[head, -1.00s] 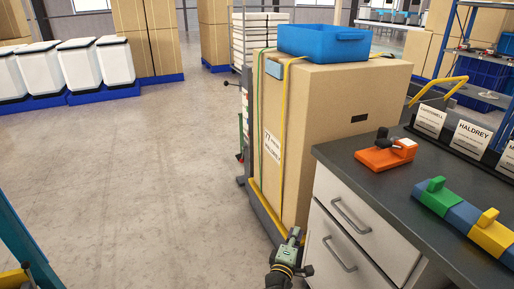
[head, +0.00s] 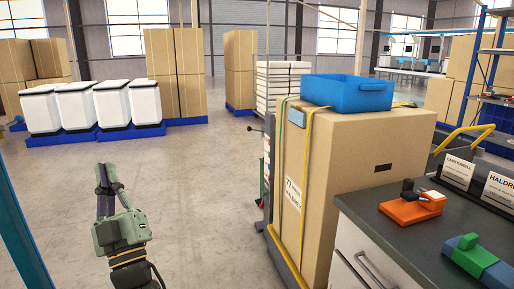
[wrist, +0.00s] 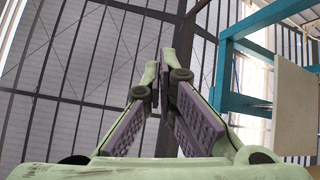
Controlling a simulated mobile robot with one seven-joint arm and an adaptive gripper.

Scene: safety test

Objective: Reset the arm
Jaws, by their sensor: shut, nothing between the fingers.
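My gripper (head: 103,172) stands upright at the lower left of the head view, green with dark purple finger pads. It is over open floor, left of the strapped cardboard box and clear of it. In the wrist view my gripper (wrist: 158,62) has its fingers together at the tips, with nothing between them. The wrist camera looks up at the roof and windows.
A tall strapped box (head: 350,175) with a blue bin (head: 346,93) on top stands right of centre. A dark counter (head: 405,245) carries an orange tool (head: 412,206). White bins (head: 76,107) stand on blue pallets at the back left. The middle floor is clear.

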